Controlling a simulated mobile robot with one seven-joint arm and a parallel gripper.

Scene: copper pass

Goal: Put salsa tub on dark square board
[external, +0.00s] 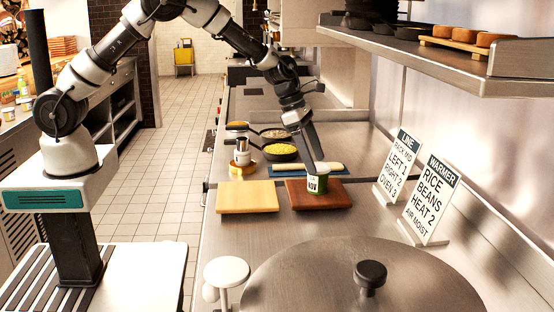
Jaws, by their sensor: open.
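The salsa tub (318,183), a small white and green cup with dark lettering, is upright at the reddish-brown, dark square board (338,196). It appears to stand on the board's left half. My gripper (317,167) reaches down from behind, with its fingertips at the tub's rim. The jaws are open, and the tub partly hides the fingertips. Whether they touch the tub cannot be told.
A light wooden board (247,197) lies just left of the dark board. Behind are a blue mat with a rolling-pin-like item (307,168) and pans of food (280,150). Two signs (428,200) stand right. A large round lid (400,285) fills the front.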

